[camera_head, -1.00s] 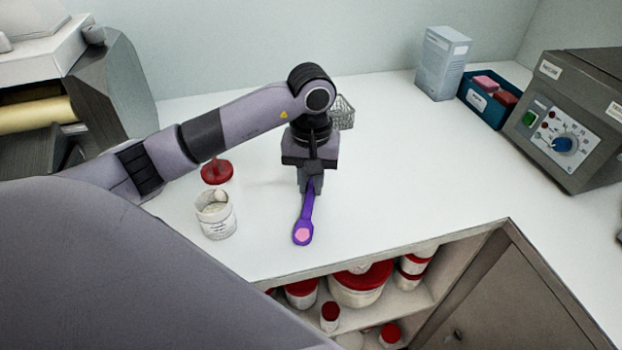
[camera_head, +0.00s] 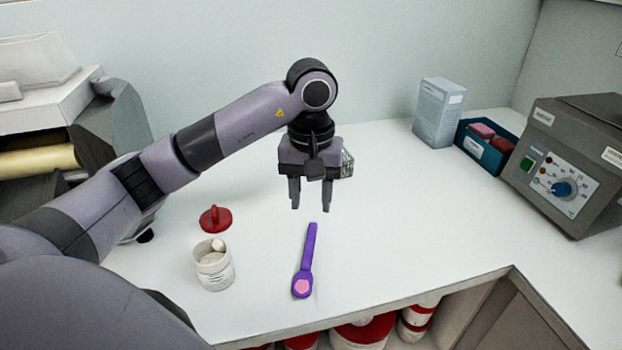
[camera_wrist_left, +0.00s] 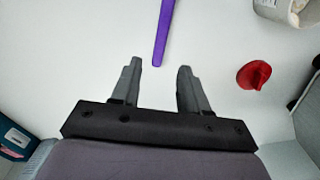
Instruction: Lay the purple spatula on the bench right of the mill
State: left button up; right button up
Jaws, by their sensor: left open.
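The purple spatula (camera_head: 306,258) lies flat on the white bench, its head with a pink patch toward the front edge and its handle pointing to the back. The mill (camera_head: 75,120), with cream rollers, stands at the far left, so the spatula is to its right. My left gripper (camera_head: 311,208) is open and empty above the bench, just behind the handle end. In the left wrist view the handle (camera_wrist_left: 163,40) shows beyond the gap between the open fingertips (camera_wrist_left: 160,66), apart from both. My right gripper is not in view.
An open white jar (camera_head: 214,268) and a red lid (camera_head: 215,219) stand left of the spatula. A box (camera_head: 438,112), blue bin (camera_head: 484,149) and grey control unit (camera_head: 570,165) stand at right. The bench between is clear.

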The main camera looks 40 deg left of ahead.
pick_arm(q)
jog(key=shift+r, duration=1.95)
